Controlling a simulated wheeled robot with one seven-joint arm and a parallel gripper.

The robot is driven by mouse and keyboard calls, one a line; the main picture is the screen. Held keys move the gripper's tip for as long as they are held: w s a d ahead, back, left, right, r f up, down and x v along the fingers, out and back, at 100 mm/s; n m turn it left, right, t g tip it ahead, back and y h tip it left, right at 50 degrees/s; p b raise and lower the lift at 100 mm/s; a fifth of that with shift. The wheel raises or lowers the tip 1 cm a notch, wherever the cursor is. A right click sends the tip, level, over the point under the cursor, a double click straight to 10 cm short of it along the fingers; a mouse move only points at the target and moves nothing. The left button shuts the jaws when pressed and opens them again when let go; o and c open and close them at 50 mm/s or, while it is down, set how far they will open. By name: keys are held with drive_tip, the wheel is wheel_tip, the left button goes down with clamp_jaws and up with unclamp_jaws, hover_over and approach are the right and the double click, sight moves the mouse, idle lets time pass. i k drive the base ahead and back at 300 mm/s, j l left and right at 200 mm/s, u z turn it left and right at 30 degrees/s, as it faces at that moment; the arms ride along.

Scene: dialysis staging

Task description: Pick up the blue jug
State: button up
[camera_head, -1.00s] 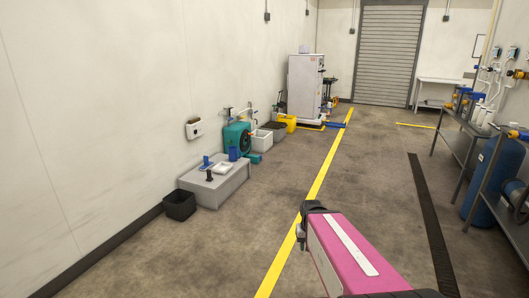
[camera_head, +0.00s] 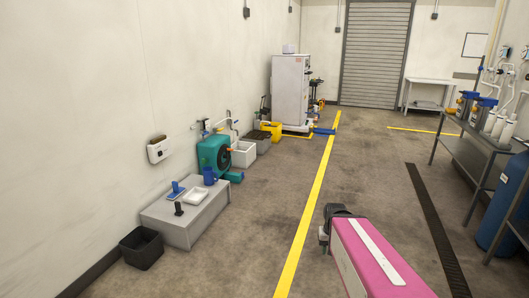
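A small blue jug (camera_head: 209,176) stands upright at the far end of a low grey box (camera_head: 202,222) by the left wall, close to a teal hose reel. My pink arm reaches in from the bottom right. Its dark end, my gripper (camera_head: 326,232), hangs over the floor near the yellow line, well to the right of the box and apart from the jug. The fingers are too small and turned away to show whether they are open or shut.
On the box are a white tray (camera_head: 195,196), a blue-handled item (camera_head: 176,190) and a black item (camera_head: 178,208). A black bin (camera_head: 141,247) stands before it. The teal reel (camera_head: 214,154) is behind. Metal tables (camera_head: 475,153) line the right. Floor between is clear.

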sight(208, 173)
drive_tip(key=i, duration=1.7)
drive_tip(key=i+u, duration=0.7)
drive_tip(key=i+l+u, duration=0.1)
drive_tip(key=i+u, duration=0.5)
drive_tip(key=u, duration=0.15)
drive_tip(key=i+u, duration=0.25)
drive_tip(key=u, duration=0.15)
drive_tip(key=i+u, duration=0.35)
drive_tip(key=j, duration=0.25)
